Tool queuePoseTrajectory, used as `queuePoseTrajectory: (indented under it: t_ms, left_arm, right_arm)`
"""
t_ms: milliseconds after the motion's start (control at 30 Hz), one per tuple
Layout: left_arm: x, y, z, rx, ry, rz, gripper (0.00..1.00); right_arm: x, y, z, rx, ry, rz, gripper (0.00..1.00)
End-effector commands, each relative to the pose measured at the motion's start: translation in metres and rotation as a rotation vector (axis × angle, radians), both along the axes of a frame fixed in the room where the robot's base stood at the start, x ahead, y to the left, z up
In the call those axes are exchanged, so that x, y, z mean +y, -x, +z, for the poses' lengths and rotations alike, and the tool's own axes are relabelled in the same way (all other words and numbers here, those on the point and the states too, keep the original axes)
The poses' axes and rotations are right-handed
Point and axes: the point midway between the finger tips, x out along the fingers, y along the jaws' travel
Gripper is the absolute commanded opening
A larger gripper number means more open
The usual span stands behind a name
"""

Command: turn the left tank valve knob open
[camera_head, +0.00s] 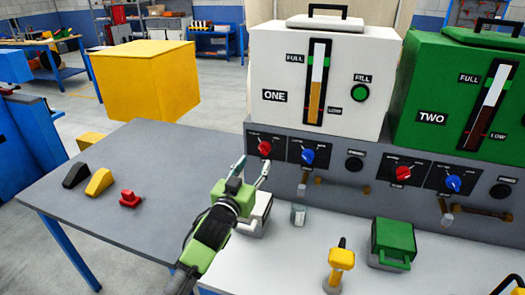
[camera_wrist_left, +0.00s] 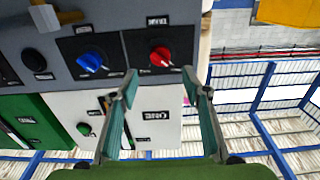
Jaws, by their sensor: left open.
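The left tank (camera_head: 322,75) is white, marked ONE, and stands on a grey panel. Below it are a red knob (camera_head: 265,148) and, to its right, a blue knob (camera_head: 308,156); their small labels are too blurred to tell which is the valve knob. My left gripper (camera_head: 255,161) is open and empty, just in front of the panel at the red knob. In the left wrist view, which is upside down, the red knob (camera_wrist_left: 160,56) shows just beyond and between the fingertips, and the blue knob (camera_wrist_left: 91,62) lies left of them. Contact cannot be told.
A green tank (camera_head: 450,100) marked TWO stands at right with its own knobs. A white box (camera_head: 258,215) lies partly behind my left gripper. A green box (camera_head: 393,243) and a yellow tool (camera_head: 340,265) stand on the bench. The grey table (camera_head: 150,165) has free room.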

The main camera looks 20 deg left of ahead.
Motion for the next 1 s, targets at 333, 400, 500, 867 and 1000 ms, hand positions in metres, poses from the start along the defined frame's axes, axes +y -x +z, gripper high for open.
queuePoseTrajectory:
  t_ms: [333,400,500,867,1000]
  left_arm:
    - [-0.002,-0.062,0.001,0.0,0.001,0.0,0.43]
    - [-0.003,-0.069,0.0,0.001,0.001,0.0,0.43]
    - [-0.003,-0.076,-0.001,0.002,0.001,0.0,0.43]
    - [-0.003,-0.08,0.0,0.001,0.001,-0.001,0.43]
    - [-0.003,-0.079,0.0,0.001,0.001,-0.001,0.1]
  right_arm:
    - [0.0,-0.039,0.006,-0.057,-0.002,0.002,0.4]
    - [0.0,-0.041,0.007,-0.06,-0.003,0.002,0.4]
    - [0.0,-0.039,0.007,-0.057,-0.002,0.003,0.4]
    - [-0.001,-0.021,0.005,-0.031,0.0,0.003,0.4]
    - [-0.001,-0.021,0.005,-0.031,0.0,0.003,0.4]
